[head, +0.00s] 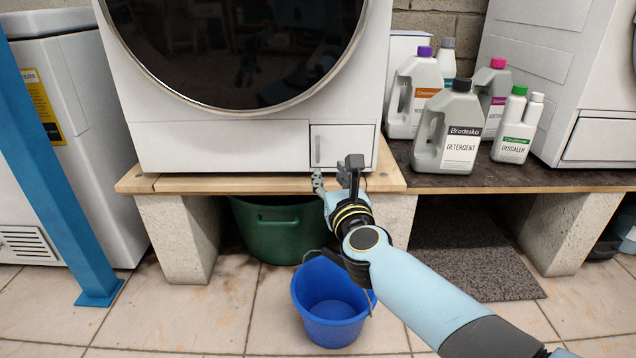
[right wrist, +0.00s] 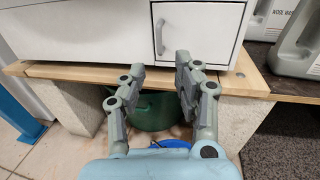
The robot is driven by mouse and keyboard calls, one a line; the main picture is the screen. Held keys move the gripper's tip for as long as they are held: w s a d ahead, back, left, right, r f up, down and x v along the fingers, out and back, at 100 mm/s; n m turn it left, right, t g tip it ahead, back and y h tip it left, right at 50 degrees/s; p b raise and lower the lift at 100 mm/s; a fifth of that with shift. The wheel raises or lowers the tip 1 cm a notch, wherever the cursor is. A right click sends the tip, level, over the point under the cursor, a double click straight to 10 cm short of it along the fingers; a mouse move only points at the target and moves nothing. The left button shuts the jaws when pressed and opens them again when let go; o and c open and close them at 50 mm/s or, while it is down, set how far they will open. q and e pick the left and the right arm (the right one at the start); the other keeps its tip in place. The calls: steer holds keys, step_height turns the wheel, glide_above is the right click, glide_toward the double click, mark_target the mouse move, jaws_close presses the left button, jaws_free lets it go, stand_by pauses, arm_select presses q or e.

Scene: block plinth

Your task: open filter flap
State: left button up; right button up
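The filter flap (head: 343,146) is a small white square panel at the lower right of the washing machine's front (head: 220,148). It looks shut, and a thin grey upright handle (head: 318,149) is on its left side. My right gripper (head: 335,172) is just below and in front of the flap, near the wooden shelf edge. In the right wrist view its two fingers (right wrist: 157,80) are spread apart with nothing between them. The flap (right wrist: 195,30) and its handle (right wrist: 160,37) show beyond the fingertips, apart from them. My left gripper is not in view.
The machine stands on a wooden board (head: 165,184) on concrete blocks (head: 180,235). A green tub (head: 280,228) and a blue bucket (head: 325,305) are below. Several bottles, including a grey detergent jug (head: 450,130), stand right on the dark shelf. A blue post (head: 55,160) is at left.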

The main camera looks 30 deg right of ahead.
mark_target(318, 152)
steer(key=x, duration=0.3)
steer(key=b+x, duration=0.1)
steer(key=x, duration=0.6)
steer(key=shift+f+b, duration=0.3)
steer(key=shift+f, duration=0.05)
steer(key=shift+w+d+r, duration=0.1)
steer(key=shift+w+d, duration=0.1)
steer(key=shift+w, duration=0.35)
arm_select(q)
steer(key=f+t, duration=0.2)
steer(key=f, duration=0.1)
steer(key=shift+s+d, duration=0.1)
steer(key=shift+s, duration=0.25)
arm_select(e)
jaws_close()
